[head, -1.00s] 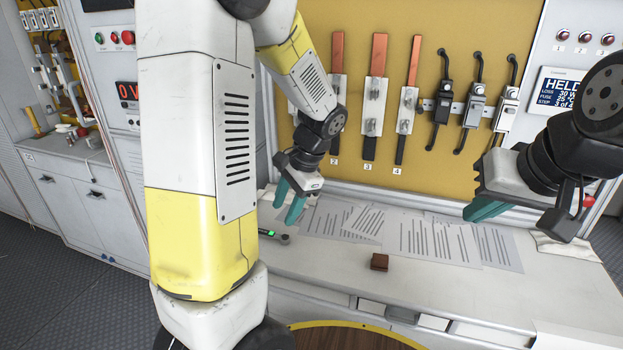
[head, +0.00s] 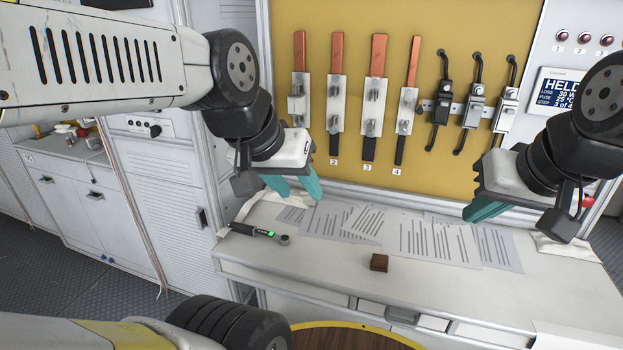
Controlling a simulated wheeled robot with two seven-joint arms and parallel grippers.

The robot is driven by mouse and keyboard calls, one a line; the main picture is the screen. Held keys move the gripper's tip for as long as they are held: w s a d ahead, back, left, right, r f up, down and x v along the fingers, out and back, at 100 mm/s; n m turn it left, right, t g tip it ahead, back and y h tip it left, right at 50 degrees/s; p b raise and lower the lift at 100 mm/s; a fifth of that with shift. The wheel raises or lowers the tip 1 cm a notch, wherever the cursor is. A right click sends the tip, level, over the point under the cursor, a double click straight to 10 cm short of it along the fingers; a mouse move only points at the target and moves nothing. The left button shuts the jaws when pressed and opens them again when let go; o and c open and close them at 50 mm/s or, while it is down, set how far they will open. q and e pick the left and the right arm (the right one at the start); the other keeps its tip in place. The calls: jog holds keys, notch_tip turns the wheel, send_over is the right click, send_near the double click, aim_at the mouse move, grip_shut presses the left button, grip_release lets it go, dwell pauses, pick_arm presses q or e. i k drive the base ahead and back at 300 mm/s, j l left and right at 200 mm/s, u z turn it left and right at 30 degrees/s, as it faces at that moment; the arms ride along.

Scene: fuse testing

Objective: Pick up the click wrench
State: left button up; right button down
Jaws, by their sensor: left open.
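The click wrench (head: 258,233) lies on the white bench at its left end. It has a dark handle, a small green display and a round metal head at its right end. My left gripper (head: 297,188) is open with teal fingers, above and behind the wrench, apart from it and empty. My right gripper (head: 487,211) hangs over the right part of the bench, away from the wrench. Its teal fingers are seen from the side, so its opening is unclear.
Printed sheets (head: 345,222) cover the back of the bench (head: 330,262). A small brown block (head: 379,262) stands near its front. Behind is a yellow panel (head: 300,18) with fuses and holders. A display (head: 565,90) is at the right. The bench's front middle is mostly clear.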

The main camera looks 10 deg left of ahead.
aim_at(244, 228)
jog(key=i+j+u, duration=0.15)
jog(key=u, duration=0.2)
jog(key=i+j+u, duration=0.15)
jog(key=u, duration=0.2)
jog(key=i+j+u, duration=0.1)
jog(key=i+u, duration=0.25)
jog(key=k, duration=0.1)
